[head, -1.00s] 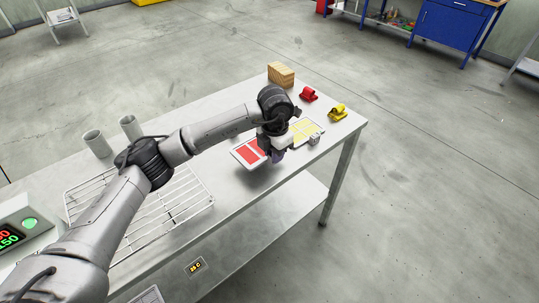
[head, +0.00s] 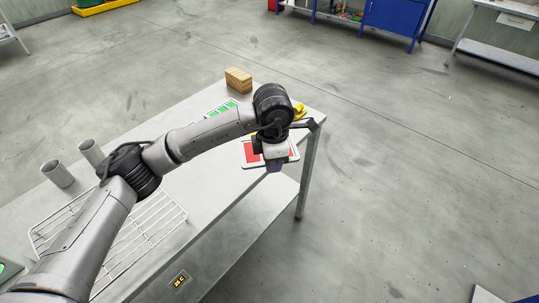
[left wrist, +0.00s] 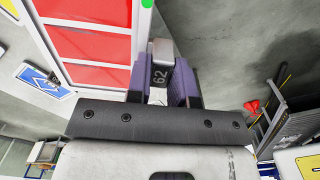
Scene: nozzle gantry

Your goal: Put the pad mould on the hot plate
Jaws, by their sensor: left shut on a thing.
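A flat white mould with red panels (head: 252,150) shows under my left gripper (head: 274,166) near the table's right end. In the left wrist view the red-panelled mould (left wrist: 90,45) fills the upper left. There the purple fingers of my left gripper (left wrist: 162,90) are shut on a small grey block marked with digits (left wrist: 160,62), at the mould's edge. The block appears to be its handle. I cannot tell for sure that this is the pad mould. A device with a green patch (head: 8,270) is cut off at the lower left; I cannot tell whether it is the hot plate. My right gripper is out of view.
A white wire rack (head: 150,225) and two grey cups (head: 57,174) stand on the table at the left. A green-panelled mould (head: 222,107) and a wooden block (head: 238,80) lie behind my arm. A yellow piece (head: 298,109) is partly hidden.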

